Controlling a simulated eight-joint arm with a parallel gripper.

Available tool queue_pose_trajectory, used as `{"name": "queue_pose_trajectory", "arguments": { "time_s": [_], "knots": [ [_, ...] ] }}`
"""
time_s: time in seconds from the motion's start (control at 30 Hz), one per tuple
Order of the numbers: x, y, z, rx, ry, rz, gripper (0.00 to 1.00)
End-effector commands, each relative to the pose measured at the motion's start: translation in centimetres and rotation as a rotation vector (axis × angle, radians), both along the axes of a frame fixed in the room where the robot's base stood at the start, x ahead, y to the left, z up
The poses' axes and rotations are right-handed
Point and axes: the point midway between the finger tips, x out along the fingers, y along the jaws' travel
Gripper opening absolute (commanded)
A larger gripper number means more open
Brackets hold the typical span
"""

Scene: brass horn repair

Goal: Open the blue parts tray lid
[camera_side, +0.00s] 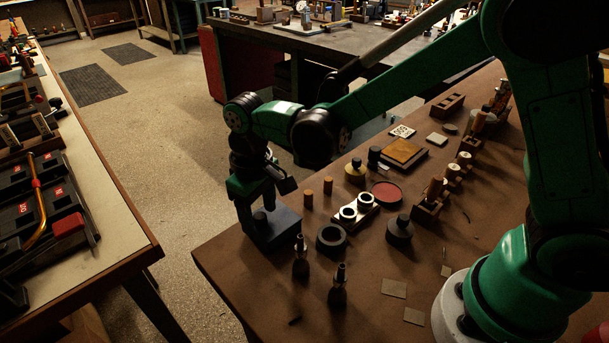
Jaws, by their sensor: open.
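The blue parts tray (285,228) is a small dark blue box near the front left corner of the brown workbench. A dark round knob shape shows at its top, between my gripper's fingers or just in front of them; I cannot tell which. My gripper (262,205) points down directly over the tray, with its fingers apart. I cannot tell whether the fingers touch the lid or knob. The lid appears to lie shut on the tray. The gripper hides part of the tray's top.
Two dark bottles (338,288) stand right of the tray. A dark ring (331,239), a metal block with two rings (357,208), small wooden cylinders (308,199) and a red-topped disc (387,193) are close by. The bench's left edge (215,280) is near the tray.

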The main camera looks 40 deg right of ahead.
Motion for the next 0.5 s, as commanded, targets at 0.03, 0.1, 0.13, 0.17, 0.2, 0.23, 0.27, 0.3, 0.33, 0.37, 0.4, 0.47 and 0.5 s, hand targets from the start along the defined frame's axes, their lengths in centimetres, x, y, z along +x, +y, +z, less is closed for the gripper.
{"name": "queue_pose_trajectory", "arguments": {
  "time_s": [0.03,0.1,0.13,0.17,0.2,0.23,0.27,0.3,0.33,0.37,0.4,0.47,0.5],
  "knots": [
    [0.0,-0.01,-0.25,0.0,0.0,0.0,0.59],
    [-0.01,-0.01,-0.38,0.0,0.0,0.0,0.59],
    [-0.02,-0.01,-0.4,0.0,0.0,0.0,0.59],
    [-0.02,-0.01,-0.4,0.0,-0.001,0.0,0.59],
    [-0.02,-0.01,-0.39,0.0,-0.001,0.0,0.59],
    [-0.01,-0.02,-0.39,0.0,-0.001,0.0,0.59],
    [-0.01,-0.02,-0.38,0.0,-0.001,0.0,0.59],
    [-0.01,-0.02,-0.38,0.0,-0.001,0.0,0.59],
    [-0.01,-0.02,-0.38,0.0,-0.001,0.0,0.51],
    [-0.01,-0.02,-0.37,0.0,-0.001,0.0,0.42],
    [-0.01,-0.02,-0.37,0.0,-0.001,0.0,0.31],
    [-0.01,-0.02,-0.37,0.0,-0.001,0.0,0.14],
    [-0.01,-0.02,-0.37,0.0,-0.001,0.0,0.03]
  ]
}}
